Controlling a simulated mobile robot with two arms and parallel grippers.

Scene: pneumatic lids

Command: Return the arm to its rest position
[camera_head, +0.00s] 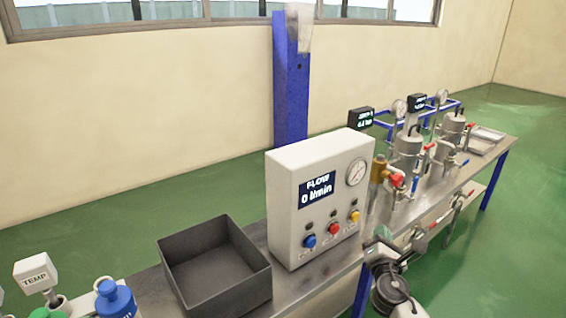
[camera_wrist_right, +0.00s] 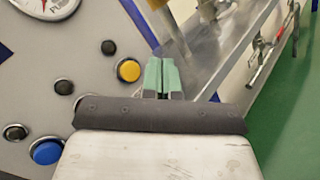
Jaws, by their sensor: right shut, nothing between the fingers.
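My right arm (camera_head: 392,288) comes in at the bottom right of the head view. My right gripper (camera_head: 378,250) is beside the right front edge of the grey control box (camera_head: 290,215). In the right wrist view its green fingertips (camera_wrist_right: 161,77) are together with nothing between them. They appear close to the box's yellow button (camera_wrist_right: 129,70); I cannot tell the exact gap. My left gripper is not in view.
The box shows "FLOW 0 l/min", a round gauge (camera_head: 357,172), and blue, red and yellow buttons. A black open bin (camera_head: 216,265) stands left of it. Metal vessels (camera_head: 408,145) and piping fill the bench at right. Green floor lies in front.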

